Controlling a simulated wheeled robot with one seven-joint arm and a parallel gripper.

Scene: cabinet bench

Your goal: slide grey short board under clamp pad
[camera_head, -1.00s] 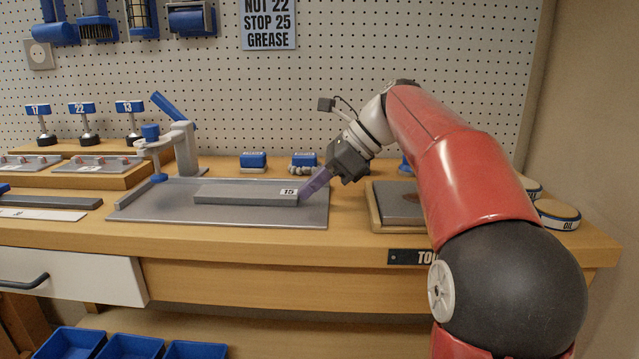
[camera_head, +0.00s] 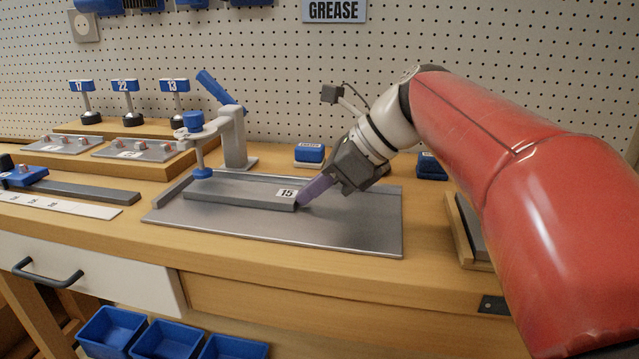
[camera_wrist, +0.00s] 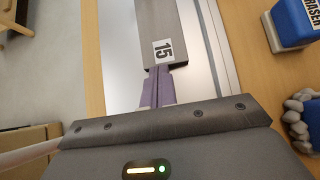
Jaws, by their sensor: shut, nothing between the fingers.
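The grey short board (camera_head: 240,194), marked 15, lies flat on the metal plate (camera_head: 340,230). In the wrist view the board (camera_wrist: 158,22) runs away from my fingers. The blue clamp pad (camera_head: 202,173) hangs from the arm of the grey clamp (camera_head: 233,140). The board's left end is at the pad, seemingly below it; I cannot tell the exact overlap or the gap. My gripper (camera_head: 301,203) is shut and empty, with its purple fingertips at the board's right, numbered end. In the wrist view the fingertips (camera_wrist: 158,72) appear to touch that end.
A low rail (camera_head: 176,190) edges the plate's left side. A blue block (camera_head: 309,153) stands behind the plate, and a wooden tray (camera_head: 468,232) is to its right. Stamps and plates stand on the wooden step (camera_head: 130,165). The plate's front right is clear.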

